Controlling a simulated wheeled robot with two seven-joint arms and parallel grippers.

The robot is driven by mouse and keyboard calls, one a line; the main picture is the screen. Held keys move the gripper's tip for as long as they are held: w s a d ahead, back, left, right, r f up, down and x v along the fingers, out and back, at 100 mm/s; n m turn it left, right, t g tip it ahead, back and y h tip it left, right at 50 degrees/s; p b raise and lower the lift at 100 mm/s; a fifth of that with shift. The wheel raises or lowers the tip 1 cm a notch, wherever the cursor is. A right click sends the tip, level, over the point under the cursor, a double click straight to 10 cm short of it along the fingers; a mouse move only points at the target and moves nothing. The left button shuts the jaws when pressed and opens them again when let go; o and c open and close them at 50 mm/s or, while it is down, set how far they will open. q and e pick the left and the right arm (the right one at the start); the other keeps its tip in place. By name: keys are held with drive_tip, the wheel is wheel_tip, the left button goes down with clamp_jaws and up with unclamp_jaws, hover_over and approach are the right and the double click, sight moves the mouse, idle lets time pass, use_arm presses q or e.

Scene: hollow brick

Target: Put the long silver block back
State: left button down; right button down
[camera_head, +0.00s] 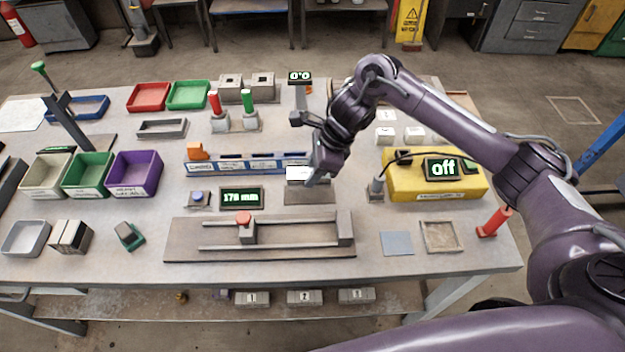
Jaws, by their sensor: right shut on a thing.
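My right gripper (314,178) is low over the middle of the table, at the right end of the blue-fronted rack (237,167). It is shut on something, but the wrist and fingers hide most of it. A pale, bright piece (297,173) shows just left of the fingertips, above a dark plate (309,196). I cannot tell whether this is the long silver block. The rack has several openings in its top and an orange piece (196,151) at its left end. My left gripper is out of view.
In front lies a rail fixture (262,238) with a red-topped slider. A display (241,197) reads about 176 mm. A post with a 0.0 display (300,78) stands behind the gripper. A yellow box (435,183) reading off is at right. Bins (134,174) stand left.

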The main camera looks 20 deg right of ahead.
wheel_tip(320, 180, down, 4)
drive_tip(key=shift+r+p, duration=0.25)
drive_tip(key=shift+p, duration=0.1)
drive_tip(key=shift+f, duration=0.25)
drive_tip(key=shift+f, duration=0.1)
drive_tip(key=c, duration=1)
unclamp_jaws()
drive_tip(key=shift+s, duration=0.1)
